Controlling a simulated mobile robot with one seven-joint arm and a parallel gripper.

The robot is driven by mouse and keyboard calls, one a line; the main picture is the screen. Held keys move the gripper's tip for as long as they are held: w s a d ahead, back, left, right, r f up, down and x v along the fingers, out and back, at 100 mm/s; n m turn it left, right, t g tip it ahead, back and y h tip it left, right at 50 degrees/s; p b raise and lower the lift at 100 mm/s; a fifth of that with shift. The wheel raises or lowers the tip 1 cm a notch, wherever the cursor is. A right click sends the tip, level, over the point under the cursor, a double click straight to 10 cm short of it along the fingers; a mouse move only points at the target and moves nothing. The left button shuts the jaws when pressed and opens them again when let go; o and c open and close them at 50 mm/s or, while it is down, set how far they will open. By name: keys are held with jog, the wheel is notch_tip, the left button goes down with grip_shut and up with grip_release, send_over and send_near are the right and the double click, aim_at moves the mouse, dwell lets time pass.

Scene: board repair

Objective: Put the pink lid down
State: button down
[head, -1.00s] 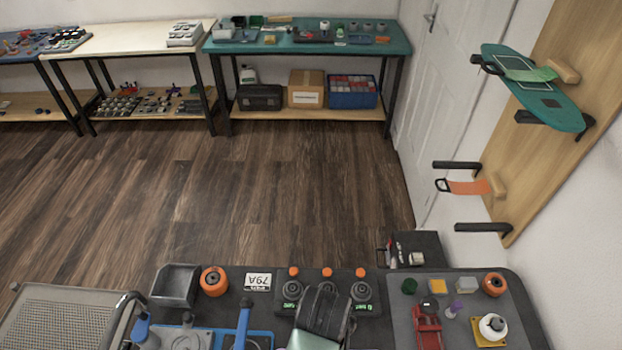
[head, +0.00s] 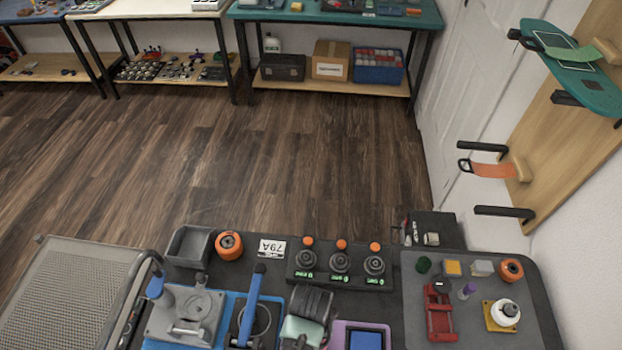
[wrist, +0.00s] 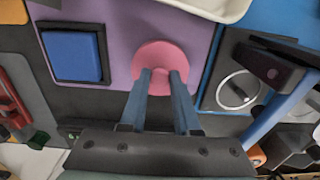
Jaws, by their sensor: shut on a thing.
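The pink lid (wrist: 158,52) is a round disc in the wrist view. It shows at the fingertips of my gripper (wrist: 162,78), which is shut on it. Behind it is a purple panel (wrist: 118,35) with a blue square (wrist: 72,56). I cannot tell whether the lid touches the panel. In the head view, my gripper's dark body hides the lid; the purple panel (head: 339,333) shows just to its right.
Left of my gripper stand a blue-handled lever (head: 252,305) and a grey press (head: 185,315). A black box with orange-topped knobs (head: 340,262) lies behind. A grey mat (head: 415,270) at right holds a red clamp (head: 439,312) and small parts.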

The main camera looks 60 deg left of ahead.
jog(key=shift+f, duration=0.15)
jog(key=c, duration=0.6)
grip_release()
jog(key=shift+c, duration=0.2)
